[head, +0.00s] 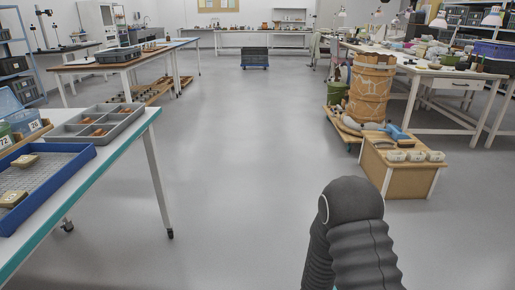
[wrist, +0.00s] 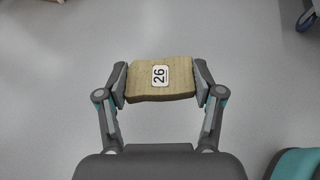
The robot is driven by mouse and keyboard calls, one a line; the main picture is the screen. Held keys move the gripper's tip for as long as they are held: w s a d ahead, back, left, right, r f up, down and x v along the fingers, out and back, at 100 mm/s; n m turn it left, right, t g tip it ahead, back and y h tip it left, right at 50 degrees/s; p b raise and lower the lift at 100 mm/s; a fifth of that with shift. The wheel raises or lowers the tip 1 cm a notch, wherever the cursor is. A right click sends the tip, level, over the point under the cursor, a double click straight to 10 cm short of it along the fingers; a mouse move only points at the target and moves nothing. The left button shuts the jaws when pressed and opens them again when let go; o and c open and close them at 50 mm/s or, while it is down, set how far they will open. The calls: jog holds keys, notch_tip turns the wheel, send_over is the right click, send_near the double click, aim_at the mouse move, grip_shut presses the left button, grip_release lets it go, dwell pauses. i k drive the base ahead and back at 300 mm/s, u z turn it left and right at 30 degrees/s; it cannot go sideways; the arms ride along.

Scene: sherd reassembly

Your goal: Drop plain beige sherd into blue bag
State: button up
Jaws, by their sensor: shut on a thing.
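My gripper (wrist: 161,83) is shut on a beige sherd (wrist: 145,88) in the wrist view. The sherd is a flat, roughly rectangular piece with a white label reading 26, gripped at its left and right edges over the grey floor. In the head view the gripper and held sherd are not visible; only my dark arm shows. At the head view's left edge, a blue thing (head: 9,103) stands behind number cards 72 and 26. It is cut off by the frame, and I cannot tell whether it is the blue bag.
A blue tray (head: 80,151) with beige sherds and a grey compartment tray (head: 112,112) lie on the left table (head: 115,152). A wooden box (head: 402,181) and a large banded vessel (head: 370,88) stand at right. The middle floor is clear.

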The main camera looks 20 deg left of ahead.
aim_at(32, 133)
jog(key=i, duration=4)
jog(key=u, duration=4.6)
